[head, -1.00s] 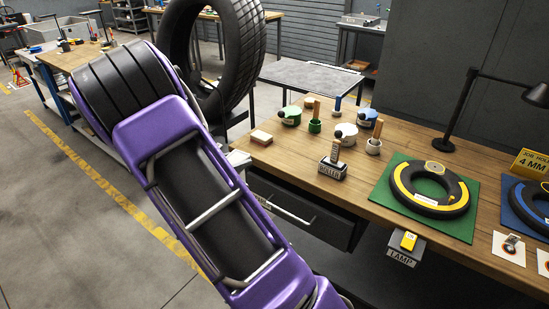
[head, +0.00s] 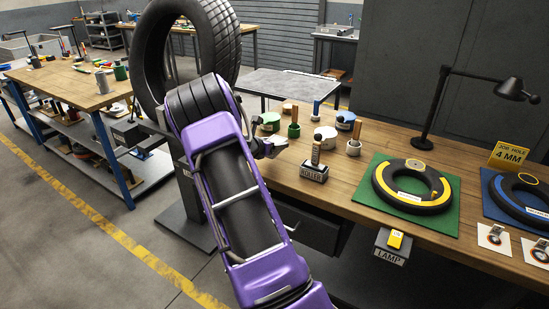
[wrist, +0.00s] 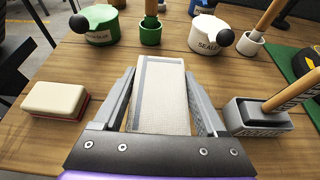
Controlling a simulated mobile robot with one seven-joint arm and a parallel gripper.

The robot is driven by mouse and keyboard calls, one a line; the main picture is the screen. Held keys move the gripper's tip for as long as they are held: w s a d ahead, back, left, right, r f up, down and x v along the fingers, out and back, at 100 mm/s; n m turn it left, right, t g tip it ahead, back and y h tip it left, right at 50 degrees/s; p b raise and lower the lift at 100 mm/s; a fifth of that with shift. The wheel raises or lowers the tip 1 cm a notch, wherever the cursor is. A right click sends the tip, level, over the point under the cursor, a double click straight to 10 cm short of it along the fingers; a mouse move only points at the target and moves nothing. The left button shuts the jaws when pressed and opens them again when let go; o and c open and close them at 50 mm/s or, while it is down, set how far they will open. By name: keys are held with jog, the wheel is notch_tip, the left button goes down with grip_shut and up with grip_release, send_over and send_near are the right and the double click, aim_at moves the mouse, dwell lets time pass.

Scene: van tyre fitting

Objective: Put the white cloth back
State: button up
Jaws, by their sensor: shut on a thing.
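The white cloth (wrist: 162,92) is a folded pale pad with a grey stripe along its left edge. It lies between the two fingers of my gripper (wrist: 162,88) in the wrist view, and the gripper is shut on it. In the head view my gripper (head: 272,148) is over the left end of the wooden bench (head: 345,190), left of the roller holder. The cloth is hard to make out there. I cannot tell whether the cloth touches the bench top.
A cream-and-red block (wrist: 57,100) lies left of my gripper. The roller holder (wrist: 262,115) is close on the right. Green and white pots, including the sealer pot (wrist: 208,32), stand behind. A tyre piece on a green mat (head: 415,187) is farther right.

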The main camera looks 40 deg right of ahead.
aim_at(275, 161)
jog(key=shift+f, duration=2.25)
jog(key=shift+f+b, duration=0.2)
jog(key=shift+b, duration=0.2)
jog(key=o, duration=1.3)
jog(key=shift+c, duration=0.2)
jog(key=shift+r, duration=0.25)
jog(key=v, duration=1.2)
jog(key=shift+p, duration=0.35)
jog(key=shift+a, duration=0.1)
